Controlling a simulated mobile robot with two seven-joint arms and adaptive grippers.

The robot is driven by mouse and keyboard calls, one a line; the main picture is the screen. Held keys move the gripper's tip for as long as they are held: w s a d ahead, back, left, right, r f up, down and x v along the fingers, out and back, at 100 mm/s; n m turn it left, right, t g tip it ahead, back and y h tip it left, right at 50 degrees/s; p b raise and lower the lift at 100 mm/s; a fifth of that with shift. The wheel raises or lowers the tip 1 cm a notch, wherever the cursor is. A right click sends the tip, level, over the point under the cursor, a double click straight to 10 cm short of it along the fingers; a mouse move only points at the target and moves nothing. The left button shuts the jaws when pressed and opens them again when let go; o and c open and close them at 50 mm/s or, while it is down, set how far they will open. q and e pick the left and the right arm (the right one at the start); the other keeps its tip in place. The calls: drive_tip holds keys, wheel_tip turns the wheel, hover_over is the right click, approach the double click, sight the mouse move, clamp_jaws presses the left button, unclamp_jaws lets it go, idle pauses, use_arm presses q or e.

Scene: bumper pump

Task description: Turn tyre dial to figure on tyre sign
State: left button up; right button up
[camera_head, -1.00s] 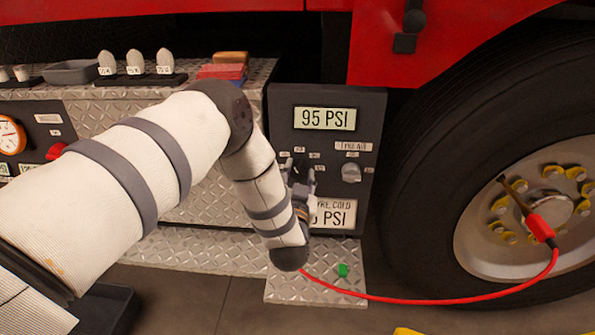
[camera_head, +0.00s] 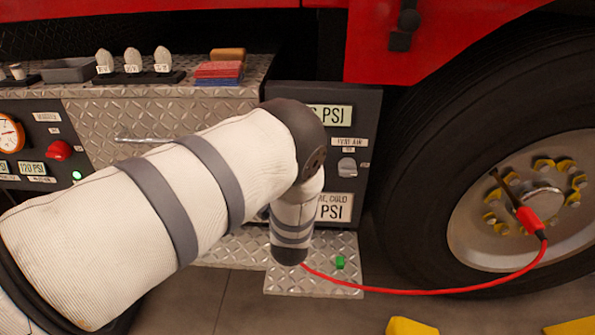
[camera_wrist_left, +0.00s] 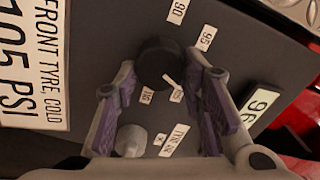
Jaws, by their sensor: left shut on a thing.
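The black tyre dial (camera_wrist_left: 160,62) sits on the dark panel in the left wrist view, with a pale mark on its lower edge towards the labels 105 and 110. My left gripper (camera_wrist_left: 168,85) is shut on the dial, one finger on each side. In the head view my left arm hides the dial and the gripper. The tyre sign (camera_wrist_left: 35,62) reads "FRONT TYRE COLD 105 PSI"; it is partly covered in the head view (camera_head: 335,207). The display (camera_wrist_left: 262,104) shows 96 and is partly hidden in the head view (camera_head: 336,116).
A grey knob (camera_head: 347,166) sits on the panel by the "TYRE AIR" label. A red hose (camera_head: 400,292) runs along the floor to the tyre (camera_head: 412,180). A red knob (camera_head: 58,150) and a gauge (camera_head: 8,132) are at the left. A diamond-plate step (camera_head: 310,278) lies below.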

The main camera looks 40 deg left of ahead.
use_arm(q)
drive_tip(key=shift+f+m, duration=0.1)
drive_tip(key=shift+m, duration=1.9)
drive_tip(key=o, duration=1.1)
drive_tip(key=shift+o, duration=0.2)
drive_tip(key=v, duration=1.2)
drive_tip(key=shift+s, duration=0.1)
